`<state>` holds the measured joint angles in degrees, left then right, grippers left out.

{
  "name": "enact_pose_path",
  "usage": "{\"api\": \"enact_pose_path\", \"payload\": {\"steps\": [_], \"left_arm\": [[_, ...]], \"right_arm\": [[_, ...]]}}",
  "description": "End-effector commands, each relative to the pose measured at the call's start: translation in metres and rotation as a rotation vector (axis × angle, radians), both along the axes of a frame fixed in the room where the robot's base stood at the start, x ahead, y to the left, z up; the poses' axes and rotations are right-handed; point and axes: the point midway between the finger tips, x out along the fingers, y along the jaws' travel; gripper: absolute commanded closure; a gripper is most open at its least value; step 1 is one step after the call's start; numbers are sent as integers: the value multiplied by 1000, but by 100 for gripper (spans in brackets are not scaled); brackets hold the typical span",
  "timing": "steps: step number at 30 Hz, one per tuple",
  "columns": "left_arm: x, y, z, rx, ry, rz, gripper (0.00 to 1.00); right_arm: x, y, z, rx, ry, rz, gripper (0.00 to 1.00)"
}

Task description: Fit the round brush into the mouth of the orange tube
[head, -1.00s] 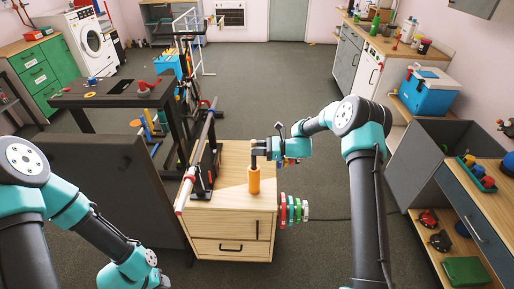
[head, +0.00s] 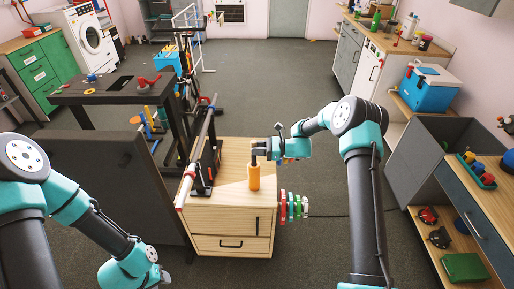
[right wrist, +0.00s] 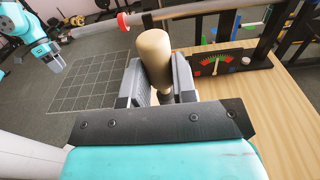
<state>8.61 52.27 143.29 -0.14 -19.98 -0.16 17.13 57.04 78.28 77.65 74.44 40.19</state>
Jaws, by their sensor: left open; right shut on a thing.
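The orange tube (head: 254,178) stands upright on the wooden cabinet. My right gripper (head: 261,149) is right above the tube, reaching in from the right. It is shut on the round brush, whose tan cylindrical handle (right wrist: 154,58) stands up between the fingers in the right wrist view. A dark part shows just above the tube's top in the head view. I cannot tell whether the brush's lower end is inside the mouth, as the gripper hides it. My left gripper (head: 163,279) is low at the bottom left, away from the tube, and empty.
The wooden cabinet top (head: 235,205) is clear in front of the tube. A black rack with a red-ended bar (head: 197,160) stands close on its left. A gauge (right wrist: 217,66) sits on the rack's base. Coloured discs (head: 293,207) stick out from the cabinet's right side.

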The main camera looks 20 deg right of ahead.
Motion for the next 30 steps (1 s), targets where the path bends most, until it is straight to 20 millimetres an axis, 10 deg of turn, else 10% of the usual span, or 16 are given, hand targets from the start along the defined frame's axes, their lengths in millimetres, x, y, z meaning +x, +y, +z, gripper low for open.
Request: {"api": "enact_pose_path", "payload": {"steps": [30], "left_arm": [[0,0,0,0,0,0,57]], "right_arm": [[0,0,-21,-1,1,0,99]]}}
